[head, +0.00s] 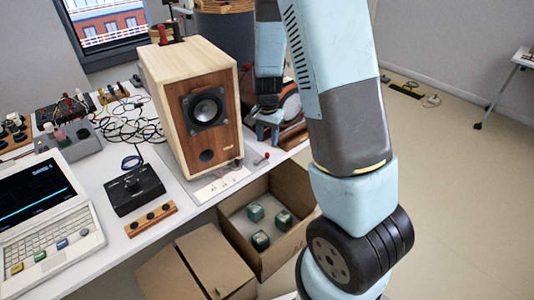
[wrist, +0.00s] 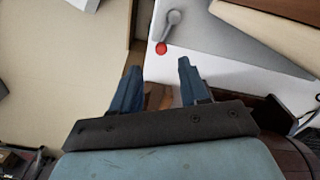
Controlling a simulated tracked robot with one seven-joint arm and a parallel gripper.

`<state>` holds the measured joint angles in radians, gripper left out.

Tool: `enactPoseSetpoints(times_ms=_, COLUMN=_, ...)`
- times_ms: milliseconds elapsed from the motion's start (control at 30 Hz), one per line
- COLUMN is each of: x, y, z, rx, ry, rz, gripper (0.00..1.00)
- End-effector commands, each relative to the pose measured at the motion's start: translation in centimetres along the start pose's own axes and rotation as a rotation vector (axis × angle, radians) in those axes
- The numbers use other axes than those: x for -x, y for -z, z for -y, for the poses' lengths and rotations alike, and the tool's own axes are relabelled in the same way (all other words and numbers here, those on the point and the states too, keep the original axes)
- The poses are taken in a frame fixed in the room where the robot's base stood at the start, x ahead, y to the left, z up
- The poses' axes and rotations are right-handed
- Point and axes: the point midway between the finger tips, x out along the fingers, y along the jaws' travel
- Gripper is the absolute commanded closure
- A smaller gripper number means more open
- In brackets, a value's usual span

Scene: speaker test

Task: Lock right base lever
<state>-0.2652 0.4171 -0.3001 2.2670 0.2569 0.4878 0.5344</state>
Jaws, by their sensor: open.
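The wooden speaker (head: 205,100) stands on a grey base plate (head: 252,160) on the white table. The right base lever (head: 262,158) is a short grey arm with a red knob at the plate's right side. In the wrist view the lever (wrist: 172,20) runs from its round pivot down to the red knob, just beyond my fingertips. My gripper (head: 268,136) is to the right of the speaker, close to the lever. In the wrist view my gripper (wrist: 157,68) has its two blue fingers apart, with nothing held between them.
An open cardboard box (head: 285,240) with green-and-white blocks stands below the table edge. A laptop (head: 40,210), a black control box (head: 133,188) and cables (head: 130,122) fill the table's left side.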

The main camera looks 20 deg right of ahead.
Motion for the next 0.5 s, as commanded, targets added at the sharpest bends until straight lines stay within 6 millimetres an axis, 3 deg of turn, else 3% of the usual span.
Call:
enactPoseSetpoints(times_ms=300, x=-5.0, y=-0.1, z=-0.1, rx=-0.001, ry=-0.003, rz=0.003, gripper=0.55)
enactPoseSetpoints(times_ms=500, x=-6.9, y=0.0, z=0.0, rx=0.000, ry=0.000, rz=0.001, gripper=0.55)
